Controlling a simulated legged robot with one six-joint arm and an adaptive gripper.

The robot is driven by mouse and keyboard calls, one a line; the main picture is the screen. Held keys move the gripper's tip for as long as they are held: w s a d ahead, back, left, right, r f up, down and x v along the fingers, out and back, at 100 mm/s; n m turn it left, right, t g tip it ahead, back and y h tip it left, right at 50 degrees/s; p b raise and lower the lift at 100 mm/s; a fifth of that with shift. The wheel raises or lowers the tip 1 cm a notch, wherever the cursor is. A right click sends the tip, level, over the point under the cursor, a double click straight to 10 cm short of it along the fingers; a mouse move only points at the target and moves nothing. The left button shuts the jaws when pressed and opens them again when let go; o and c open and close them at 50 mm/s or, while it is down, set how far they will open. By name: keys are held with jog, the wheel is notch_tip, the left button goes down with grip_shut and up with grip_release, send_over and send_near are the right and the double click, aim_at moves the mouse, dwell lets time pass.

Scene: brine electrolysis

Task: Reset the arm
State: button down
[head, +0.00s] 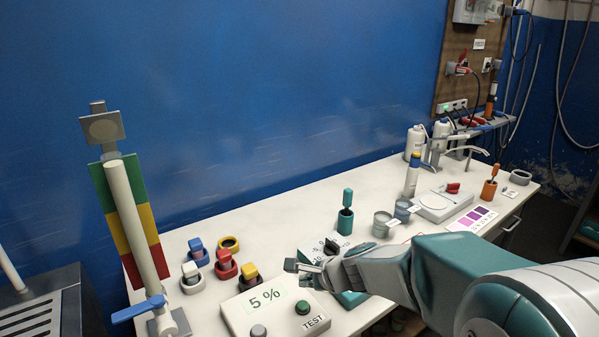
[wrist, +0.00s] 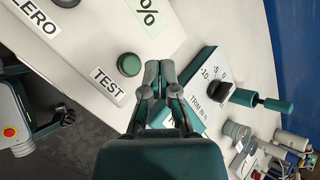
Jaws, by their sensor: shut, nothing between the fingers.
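My gripper (head: 301,267) is shut and empty, with its fingertips close together in the wrist view (wrist: 158,68). It is held above the bench, between the white test box (head: 240,316) and the trim box (head: 312,247). In the wrist view the test box's green button (wrist: 129,64) is left of the fingertips, and the trim box's black dial (wrist: 220,90) is to their right. My gripper and forearm hide part of the trim box in the head view.
Coloured plugs in cups, such as the red one (head: 224,258), stand left on the white bench (head: 290,200). A green-handled tool (head: 346,212) stands upright behind the trim box. A lever post with a coloured scale (head: 140,220) rises at the left. A blue wall (head: 270,90) backs the bench.

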jog(key=s+d+r+n+h, duration=0.3)
jog(key=s+d+n, duration=0.4)
jog(key=s, duration=0.5)
jog(key=s+d+r+n+h, duration=0.3)
jog(key=s+d+r+n, duration=0.3)
jog(key=s+n, duration=0.3)
jog(key=s, duration=0.3)
jog(key=shift+s+d+n+g, duration=0.15)
jog(key=shift+d+n+g, duration=0.15)
jog(key=shift+d+n, duration=0.1)
jog(key=shift+r, duration=0.1)
